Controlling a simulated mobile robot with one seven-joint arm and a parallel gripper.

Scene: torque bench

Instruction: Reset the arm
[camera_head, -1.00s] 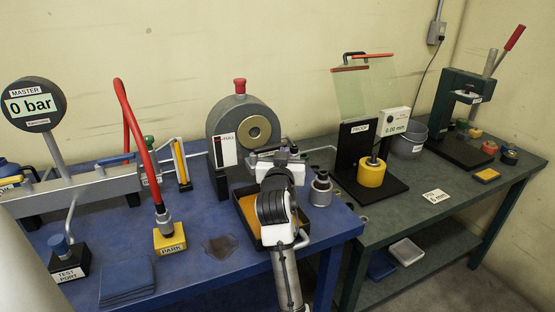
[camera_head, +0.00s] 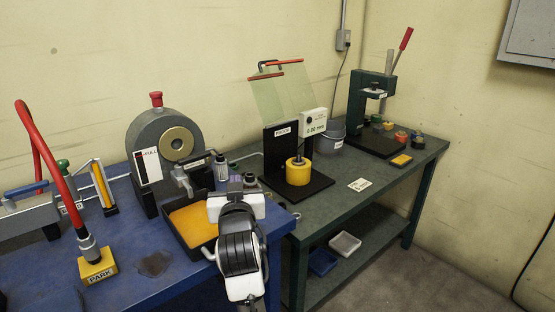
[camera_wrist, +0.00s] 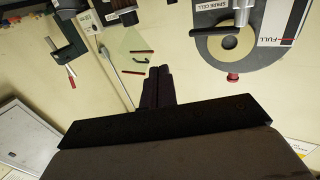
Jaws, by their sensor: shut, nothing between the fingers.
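My arm's white and black wrist (camera_head: 238,240) reaches up from the lower edge in the head view, in front of the black tray. My gripper (camera_wrist: 159,72) shows in the wrist view as two dark fingers side by side, shut with nothing between them. The picture there is upside down, and the fingers overlap pale wall. In the head view the fingers are mostly hidden behind the wrist.
Close by are the orange-floored black tray (camera_head: 196,222), the grey round machine (camera_head: 155,130) with a red knob, and a metal cylinder (camera_head: 221,172). A yellow PARK block (camera_head: 98,267) with a red hose stands left. The green bench (camera_head: 400,190) lies right.

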